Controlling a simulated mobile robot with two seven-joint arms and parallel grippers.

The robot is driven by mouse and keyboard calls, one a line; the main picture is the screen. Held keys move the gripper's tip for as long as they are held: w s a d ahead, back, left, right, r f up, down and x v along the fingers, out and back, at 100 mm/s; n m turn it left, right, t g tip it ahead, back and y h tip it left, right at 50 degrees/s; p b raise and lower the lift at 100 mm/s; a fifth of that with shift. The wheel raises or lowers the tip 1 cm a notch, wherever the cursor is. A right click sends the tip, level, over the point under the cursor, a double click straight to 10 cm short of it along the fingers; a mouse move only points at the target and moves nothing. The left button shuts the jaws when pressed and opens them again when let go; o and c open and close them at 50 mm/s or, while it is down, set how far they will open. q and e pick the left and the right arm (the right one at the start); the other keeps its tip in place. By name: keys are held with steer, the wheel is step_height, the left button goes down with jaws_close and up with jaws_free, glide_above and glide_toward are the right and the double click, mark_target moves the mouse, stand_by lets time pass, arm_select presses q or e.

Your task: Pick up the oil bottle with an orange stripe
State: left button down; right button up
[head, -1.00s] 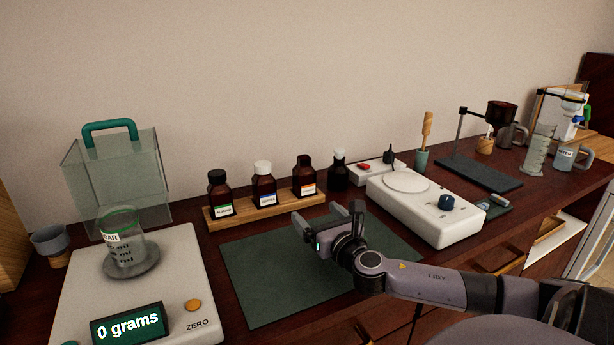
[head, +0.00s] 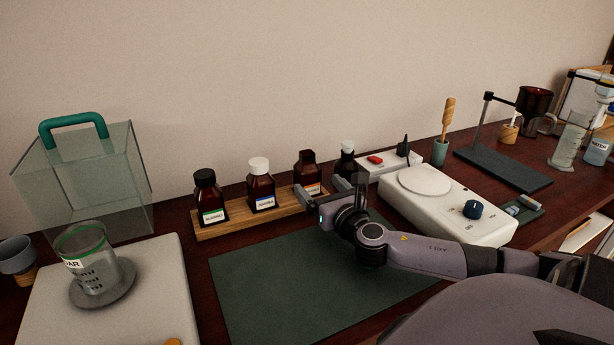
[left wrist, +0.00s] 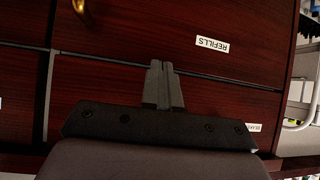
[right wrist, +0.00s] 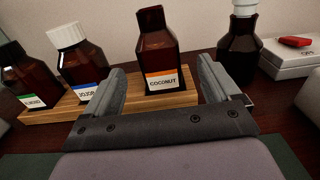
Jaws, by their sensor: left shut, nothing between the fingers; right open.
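The oil bottle with an orange stripe (head: 307,170) is dark brown and stands upright on the wooden rack at its right end. In the right wrist view the same bottle (right wrist: 159,50) has no visible cap and shows a label reading COCONUT. My right gripper (head: 336,190) is open, its fingers (right wrist: 163,88) pointing at the bottle, which appears between and beyond them.
A green-striped bottle (head: 210,196) and a blue-striped, white-capped bottle (head: 261,184) share the wooden rack (head: 236,228). Another dark bottle (head: 345,161) stands right of it, near a white hotplate (head: 425,206). A green mat (head: 290,285) lies bare in front. A scale with a beaker (head: 95,265) is at left.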

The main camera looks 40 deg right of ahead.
mark_target(312, 179)
steer(key=shift+p+x, duration=0.35)
steer(key=shift+x, duration=3.15)
steer(key=shift+a, duration=0.1)
steer(key=shift+r, duration=0.1)
steer(key=c, duration=1.5)
